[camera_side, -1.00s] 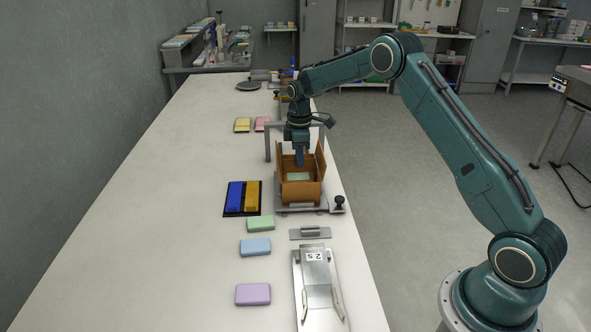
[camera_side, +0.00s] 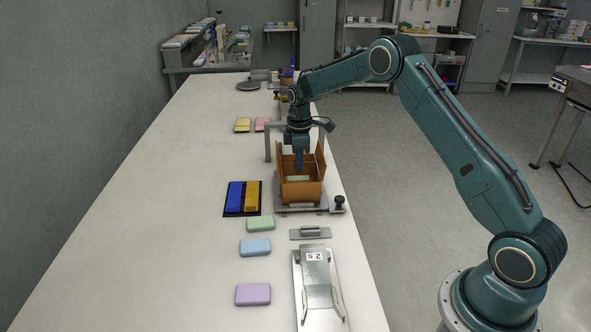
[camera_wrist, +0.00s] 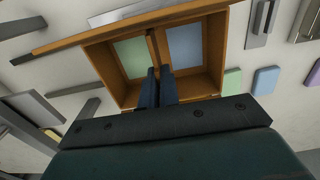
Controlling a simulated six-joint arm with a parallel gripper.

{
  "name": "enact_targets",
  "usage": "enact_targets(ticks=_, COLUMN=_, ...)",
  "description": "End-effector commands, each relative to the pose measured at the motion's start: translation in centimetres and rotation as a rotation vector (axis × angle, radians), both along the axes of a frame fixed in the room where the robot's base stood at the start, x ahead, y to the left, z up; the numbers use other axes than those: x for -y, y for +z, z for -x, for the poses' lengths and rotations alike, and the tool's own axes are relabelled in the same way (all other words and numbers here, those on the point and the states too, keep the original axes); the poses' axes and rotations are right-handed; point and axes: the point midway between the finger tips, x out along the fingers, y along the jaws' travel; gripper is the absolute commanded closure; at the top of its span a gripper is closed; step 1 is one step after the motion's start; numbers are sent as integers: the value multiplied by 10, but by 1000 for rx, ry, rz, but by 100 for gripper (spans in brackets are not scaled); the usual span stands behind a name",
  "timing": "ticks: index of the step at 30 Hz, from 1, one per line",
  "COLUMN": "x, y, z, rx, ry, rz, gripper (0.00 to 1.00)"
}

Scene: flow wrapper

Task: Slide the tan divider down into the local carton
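The tan carton (camera_side: 301,193) stands open-topped on a metal fixture, its flaps raised. In the wrist view I look down into the carton (camera_wrist: 198,87). A green pad (camera_wrist: 132,57) lies in its left part and a blue pad (camera_wrist: 184,47) in its right part. The tan divider (camera_wrist: 154,48) shows as a thin upright strip between the pads. My gripper (camera_wrist: 158,82) has its two dark fingers close together, one on each side of the divider, shut on it. In the side view my gripper (camera_side: 299,160) reaches down into the carton; the divider's lower edge is hidden.
Loose green (camera_side: 261,223), blue (camera_side: 255,247) and purple (camera_side: 253,294) pads lie nearer the camera. A black tray (camera_side: 229,211) with blue and yellow blocks is left of the carton. A grey post (camera_side: 267,145) stands beside it. The white table at left is clear.

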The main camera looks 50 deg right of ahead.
Motion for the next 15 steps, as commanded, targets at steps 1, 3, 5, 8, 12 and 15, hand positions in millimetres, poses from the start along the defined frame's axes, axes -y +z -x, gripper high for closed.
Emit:
enact_targets(ticks=1, x=0, y=0, z=0, rx=0, ry=0, rz=0, gripper=100)
enact_targets(ticks=3, x=0, y=0, z=0, rx=0, ry=0, rz=0, gripper=100)
enact_targets(ticks=5, x=0, y=-1, z=0, rx=0, ry=0, rz=0, gripper=100)
enact_targets(ticks=8, x=0, y=-3, z=0, rx=0, ry=0, rz=0, gripper=100)
enact_targets(ticks=12, x=0, y=-6, z=0, rx=0, ry=0, rz=0, gripper=100)
enact_targets(ticks=15, x=0, y=-8, z=0, rx=0, ry=0, rz=0, gripper=100)
